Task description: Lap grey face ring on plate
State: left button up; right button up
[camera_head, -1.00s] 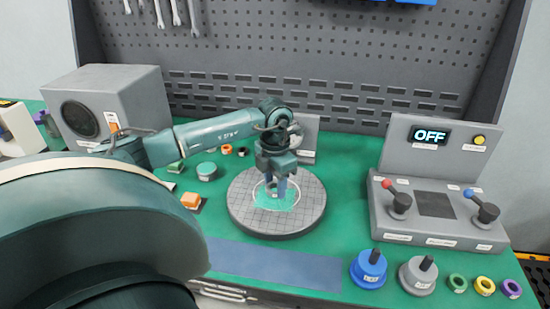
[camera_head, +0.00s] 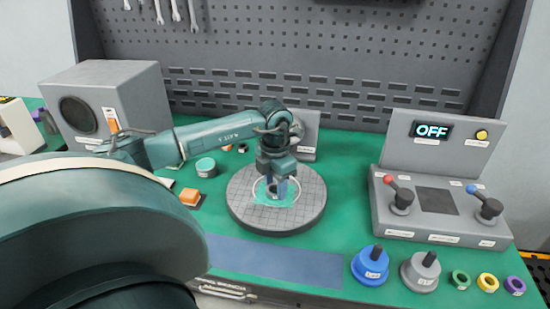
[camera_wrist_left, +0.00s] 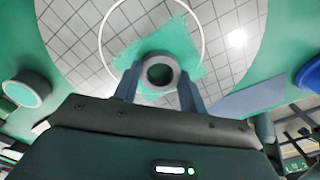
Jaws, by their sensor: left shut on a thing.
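The lapping plate (camera_head: 305,212) is a round grey disc with a grid, a white circle and a green smear near its middle. My left gripper (camera_head: 276,190) points down over the plate, inside the white circle. It is shut on the grey face ring (camera_wrist_left: 147,88), which sits between the two fingers over the green smear in the left wrist view. In the head view the fingers mostly hide the ring. It appears to be at the plate surface, but I cannot tell contact for certain. My right gripper is not in view.
A control box (camera_head: 445,205) with an OFF display (camera_head: 432,131) and two levers stands at right. Blue (camera_head: 370,266) and grey (camera_head: 420,272) handled pieces and several coloured rings lie at front right. A large grey box (camera_head: 107,100) stands at back left. A blue-grey strip (camera_head: 275,259) lies in front.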

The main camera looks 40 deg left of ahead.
pick_arm(q)
jog(key=c, duration=0.3)
jog(key=shift+r+p, duration=0.45)
jog(key=shift+r, duration=0.15)
jog(key=shift+r, duration=0.1)
